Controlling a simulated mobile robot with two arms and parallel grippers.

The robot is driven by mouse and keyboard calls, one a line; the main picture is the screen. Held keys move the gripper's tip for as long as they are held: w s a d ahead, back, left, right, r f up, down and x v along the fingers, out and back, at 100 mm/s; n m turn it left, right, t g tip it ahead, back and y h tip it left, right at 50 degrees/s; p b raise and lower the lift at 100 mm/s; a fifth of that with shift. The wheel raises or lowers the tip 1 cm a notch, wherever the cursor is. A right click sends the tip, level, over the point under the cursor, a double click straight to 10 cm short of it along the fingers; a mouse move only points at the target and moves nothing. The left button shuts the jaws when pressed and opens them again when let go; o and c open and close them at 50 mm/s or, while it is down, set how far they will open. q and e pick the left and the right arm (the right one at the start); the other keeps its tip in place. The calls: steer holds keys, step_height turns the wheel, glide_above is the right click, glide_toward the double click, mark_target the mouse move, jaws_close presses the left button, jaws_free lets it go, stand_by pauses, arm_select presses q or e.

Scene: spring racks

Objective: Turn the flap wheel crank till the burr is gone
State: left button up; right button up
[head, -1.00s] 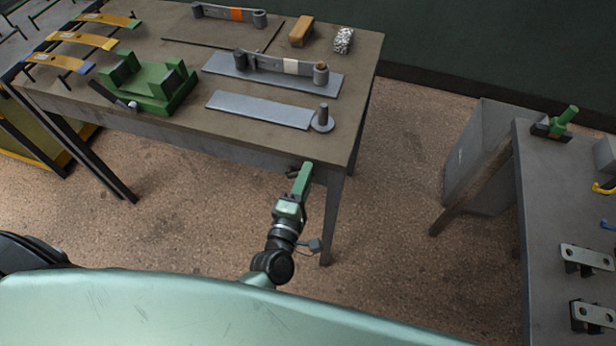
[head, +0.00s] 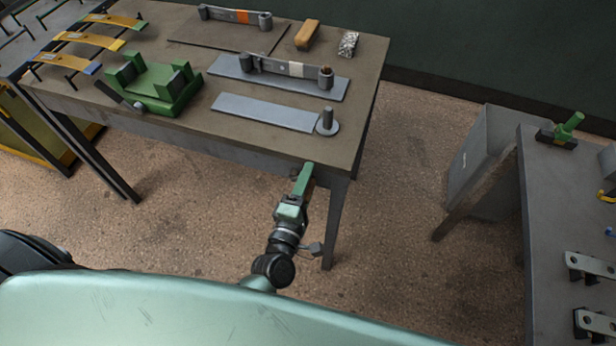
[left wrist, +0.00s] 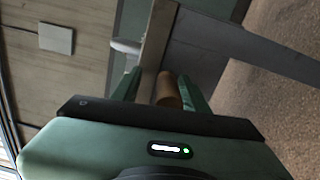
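My left gripper (head: 303,180) is at the front edge of the main bench, near its right front leg. In the left wrist view its two green fingers (left wrist: 164,85) are apart. A brown cylindrical handle (left wrist: 168,90), which looks like the crank's grip, stands between them, closer to the right finger. In the head view only a small dark bit (head: 294,174) shows beside the fingertips. I cannot make out the flap wheel or the burr. A grey disc with an upright pin (head: 327,123) stands on the bench above the gripper. My right gripper is out of view.
The bench (head: 200,125) holds a green fixture (head: 158,88), grey plates (head: 265,111), leaf springs (head: 285,66), a tan block (head: 307,34) and a speckled block (head: 348,43). A second bench (head: 560,200) stands at right.

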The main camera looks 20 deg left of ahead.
arm_select(q)
steer(key=s+b, duration=0.1)
steer(key=s, duration=0.6)
steer(key=shift+s+a, duration=0.2)
steer(key=shift+s, duration=0.05)
steer(key=shift+s, duration=0.1)
steer(key=s, duration=0.8)
steer(key=shift+s+a, duration=0.15)
steer(key=shift+s, duration=0.25)
steer(key=shift+r, duration=0.1)
stand_by(0.3)
